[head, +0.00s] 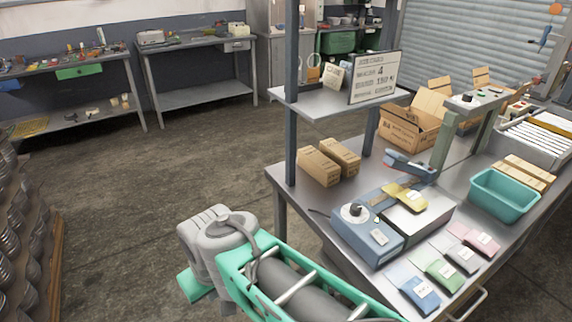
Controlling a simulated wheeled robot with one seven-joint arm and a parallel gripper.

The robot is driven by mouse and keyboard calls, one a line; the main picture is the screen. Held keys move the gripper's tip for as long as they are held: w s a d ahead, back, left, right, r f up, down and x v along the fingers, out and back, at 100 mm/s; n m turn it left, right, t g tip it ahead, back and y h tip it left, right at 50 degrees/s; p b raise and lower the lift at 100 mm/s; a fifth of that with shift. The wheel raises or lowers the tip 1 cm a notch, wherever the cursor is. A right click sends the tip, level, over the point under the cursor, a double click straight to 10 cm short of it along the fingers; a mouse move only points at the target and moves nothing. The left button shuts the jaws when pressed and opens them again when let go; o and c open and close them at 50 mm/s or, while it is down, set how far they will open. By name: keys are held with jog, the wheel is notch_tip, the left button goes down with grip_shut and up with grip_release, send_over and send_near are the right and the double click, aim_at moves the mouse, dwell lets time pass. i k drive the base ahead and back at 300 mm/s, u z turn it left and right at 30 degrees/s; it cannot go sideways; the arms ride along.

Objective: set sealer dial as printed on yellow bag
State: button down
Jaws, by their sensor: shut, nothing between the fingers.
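The sealer (371,231) is a blue box with a grey bed on the work table. Its dial (355,211) is a dark round knob on a pale plate on top, near the left end. Its setting is too small to read. The yellow bag (412,202) lies flat on top of the sealer, right of the dial. It has a pale label whose print I cannot read. My gripper's fingers cannot be made out in the head view, and nothing is seen touching the dial or bag.
Blue, green, grey and pink packets (421,292) lie along the table's front. A teal bin (504,194) stands right. Small cartons (320,167) stand behind the sealer. A sign (374,78) stands on the shelf (310,103) above. A green-framed grey machine-like body fills the lower middle.

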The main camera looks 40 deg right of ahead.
aim_at(355, 209)
jog(key=k, duration=1)
jog(key=u, duration=1.6)
jog(key=i, duration=0.6)
jog(key=z, duration=3.45)
jog(key=i, duration=0.5)
jog(key=u, duration=0.05)
